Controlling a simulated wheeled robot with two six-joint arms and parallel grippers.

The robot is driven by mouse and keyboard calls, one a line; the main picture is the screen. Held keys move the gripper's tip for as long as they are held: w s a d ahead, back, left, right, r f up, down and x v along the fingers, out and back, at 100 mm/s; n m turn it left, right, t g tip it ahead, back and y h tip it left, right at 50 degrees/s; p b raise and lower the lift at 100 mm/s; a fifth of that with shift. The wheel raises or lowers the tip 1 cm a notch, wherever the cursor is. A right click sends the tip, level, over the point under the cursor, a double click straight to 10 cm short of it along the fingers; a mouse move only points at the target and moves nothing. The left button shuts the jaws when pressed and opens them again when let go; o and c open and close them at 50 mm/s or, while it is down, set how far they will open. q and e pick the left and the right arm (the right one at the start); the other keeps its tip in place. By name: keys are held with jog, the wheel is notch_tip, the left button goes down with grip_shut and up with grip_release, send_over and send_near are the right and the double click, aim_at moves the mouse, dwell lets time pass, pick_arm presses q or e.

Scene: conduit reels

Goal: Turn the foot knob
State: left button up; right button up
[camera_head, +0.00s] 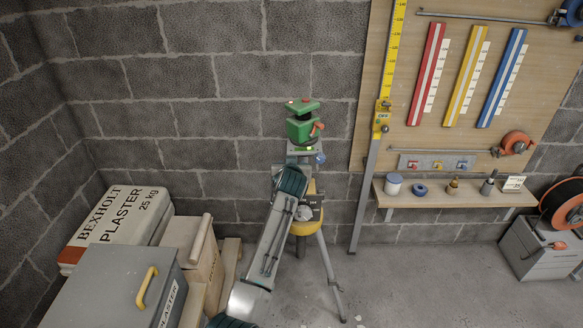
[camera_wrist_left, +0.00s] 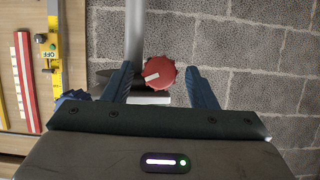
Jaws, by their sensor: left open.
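My left gripper (camera_wrist_left: 158,82) is open, with one blue finger on each side of the knob and a visible gap on both sides. I cannot tell how far the fingertips reach along it. In the head view, a tripod (camera_head: 333,280) carries a green device (camera_head: 301,124) with an orange-red knob (camera_head: 319,127) on its side. A blue knob (camera_head: 320,158) sits below. My left arm covers part of the tripod.
A board with a yellow ruler (camera_head: 390,60) and coloured strips hangs right of the tripod. A shelf (camera_head: 455,196) with small items is below it.

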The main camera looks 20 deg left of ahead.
pick_arm(q)
jog(key=c, duration=1)
pick_arm(e)
jog(key=shift+d, duration=0.35)
pick_arm(q)
jog(key=n+h, duration=0.1)
jog(key=n+t+h, duration=0.1)
jog(key=n, duration=0.2)
jog(key=shift+s+a+f+h+b, duration=0.1)
jog(key=shift+a+h+b, duration=0.15)
jog(key=shift+h+b, duration=0.15)
pick_arm(e)
jog(key=shift+a+f, duration=0.25)
jog(key=shift+f, duration=0.15)
pick_arm(q)
jog(key=shift+n+t, duration=0.3)
jog(key=shift+n, duration=0.1)
pick_arm(e)
jog(key=shift+d, duration=0.1)
pick_arm(q)
jog(key=o, duration=1)
pick_arm(e)
jog(key=shift+d, duration=0.15)
